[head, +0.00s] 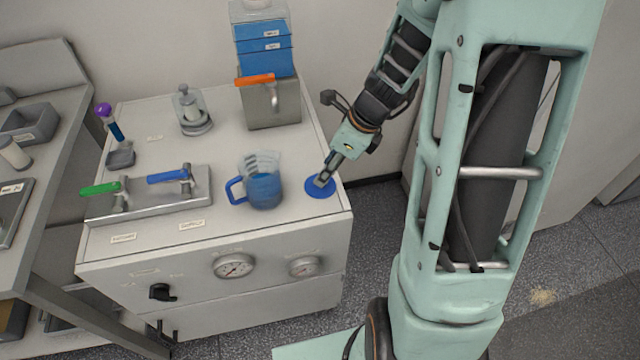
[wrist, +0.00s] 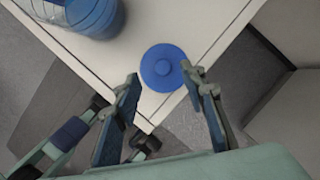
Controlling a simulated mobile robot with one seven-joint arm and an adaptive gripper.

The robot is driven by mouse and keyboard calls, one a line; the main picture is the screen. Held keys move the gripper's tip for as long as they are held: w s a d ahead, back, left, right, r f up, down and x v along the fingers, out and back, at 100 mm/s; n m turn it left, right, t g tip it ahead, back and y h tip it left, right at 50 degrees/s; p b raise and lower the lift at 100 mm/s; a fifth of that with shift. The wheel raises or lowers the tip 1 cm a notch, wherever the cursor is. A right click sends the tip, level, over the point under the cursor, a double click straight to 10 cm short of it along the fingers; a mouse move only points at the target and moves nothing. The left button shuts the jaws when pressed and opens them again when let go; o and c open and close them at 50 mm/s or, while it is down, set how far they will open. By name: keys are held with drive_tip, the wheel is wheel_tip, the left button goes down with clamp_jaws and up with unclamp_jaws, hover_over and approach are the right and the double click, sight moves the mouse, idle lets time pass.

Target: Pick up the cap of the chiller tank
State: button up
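The cap, a round blue disc with a small knob in its middle (head: 314,190), lies on the right front part of the white cabinet top, near the edge. In the wrist view the cap (wrist: 163,67) lies just beyond my fingertips, near the cabinet corner. My gripper (head: 322,180) is over the cap in the head view, pointing down at it. In the wrist view my gripper (wrist: 160,88) is open, with the two dark finger pads wide apart and nothing between them. The tank (head: 271,103), a metal box with an orange handle and blue liquid in a clear top, stands at the back.
A jug of blue liquid (head: 264,188) stands close left of the cap; it also shows in the wrist view (wrist: 88,14). A valve manifold (head: 150,196) with green and blue handles lies farther left. The cabinet's right edge is close to the cap.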

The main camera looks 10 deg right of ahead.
sight(313, 191)
drive_tip(key=x, duration=0.4)
drive_tip(key=shift+w+d+f+b, duration=0.1)
drive_tip(key=shift+w+f+b, duration=0.1)
drive_tip(key=shift+b, duration=0.15)
drive_tip(key=shift+c, duration=0.4)
drive_tip(key=c, duration=0.8)
drive_tip(key=shift+r, duration=0.2)
